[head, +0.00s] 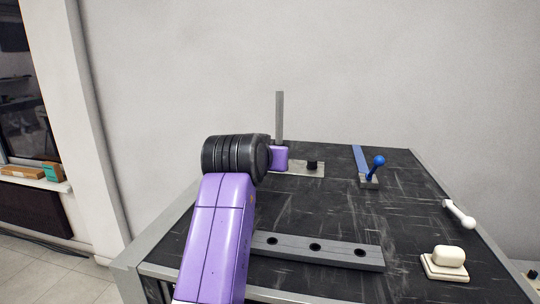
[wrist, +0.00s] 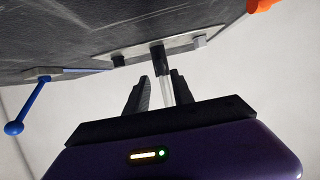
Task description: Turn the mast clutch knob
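A grey upright mast (head: 279,117) stands on a light metal base plate (head: 318,174) at the back of the dark table. A small black knob (head: 311,165) sits on the plate, right of the mast; I take it as the clutch knob. In the wrist view, which is upside down, the plate (wrist: 180,46) is at the top, and the mast (wrist: 166,88) shows between the fingers of my gripper (wrist: 160,78). The knob (wrist: 118,61) is left of the fingers there. The fingers are apart; I see no grip on anything. In the head view my arm hides them.
A blue ball-ended lever (head: 376,165) stands right of the plate. A grey bar with holes (head: 335,248) lies at the front. A white handle (head: 459,214) and cream block (head: 447,257) are at the right. An orange thing (wrist: 262,5) shows in the wrist view.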

